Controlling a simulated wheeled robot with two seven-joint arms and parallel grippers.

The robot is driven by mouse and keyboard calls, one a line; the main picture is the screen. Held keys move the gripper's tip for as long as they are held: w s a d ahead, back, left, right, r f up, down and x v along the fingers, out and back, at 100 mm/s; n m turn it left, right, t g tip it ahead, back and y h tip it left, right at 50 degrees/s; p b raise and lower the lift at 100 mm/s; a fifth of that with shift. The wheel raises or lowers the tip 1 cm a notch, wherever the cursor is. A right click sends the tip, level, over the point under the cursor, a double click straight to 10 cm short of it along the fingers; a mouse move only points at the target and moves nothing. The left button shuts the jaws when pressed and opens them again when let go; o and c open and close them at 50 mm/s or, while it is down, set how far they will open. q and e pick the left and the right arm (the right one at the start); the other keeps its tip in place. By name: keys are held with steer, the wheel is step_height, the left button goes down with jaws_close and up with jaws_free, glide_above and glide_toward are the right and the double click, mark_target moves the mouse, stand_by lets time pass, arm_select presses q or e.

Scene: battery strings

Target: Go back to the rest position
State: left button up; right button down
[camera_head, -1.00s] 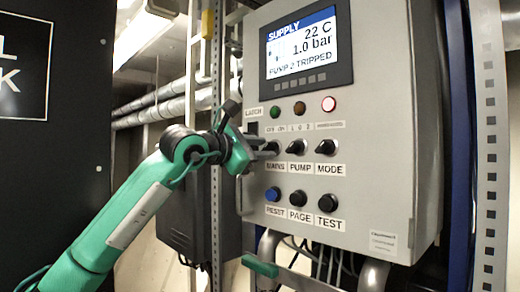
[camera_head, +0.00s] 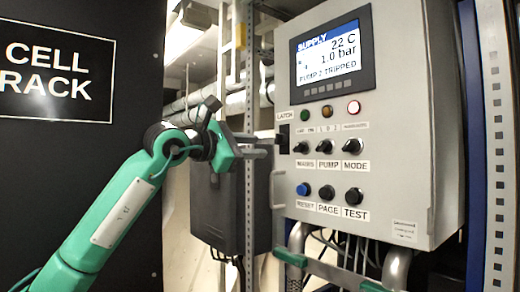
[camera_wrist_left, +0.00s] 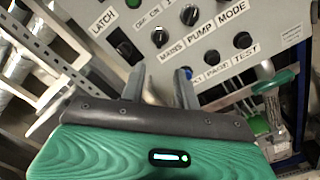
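My left gripper (camera_head: 262,146) is just left of the grey control panel (camera_head: 415,150) in the head view, its fingers pointing toward the panel's left edge. In the left wrist view its two fingers (camera_wrist_left: 160,84) are apart with nothing between them. The panel's MAINS knob (camera_head: 302,147), PUMP knob (camera_head: 325,147) and MODE knob (camera_head: 352,146) sit in a row right of the fingertips, apart from them. The blue RESET button (camera_head: 303,190) is below. My right gripper is in neither view.
The panel's screen (camera_head: 331,57) reads SUPPLY, 22 C, 1.0 bar, PUMP 2 TRIPPED. A dark cell rack (camera_head: 120,150) stands at the left. A perforated upright (camera_head: 251,200) and a dark box (camera_head: 222,212) are close behind my gripper. Pipes (camera_head: 397,267) and green handles (camera_head: 290,257) lie below the panel.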

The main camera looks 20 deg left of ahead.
arm_select(q)
steer(key=shift+s+a, duration=0.25)
steer(key=shift+s, duration=0.1)
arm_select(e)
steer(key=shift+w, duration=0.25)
arm_select(q)
steer(key=shift+w, duration=0.1)
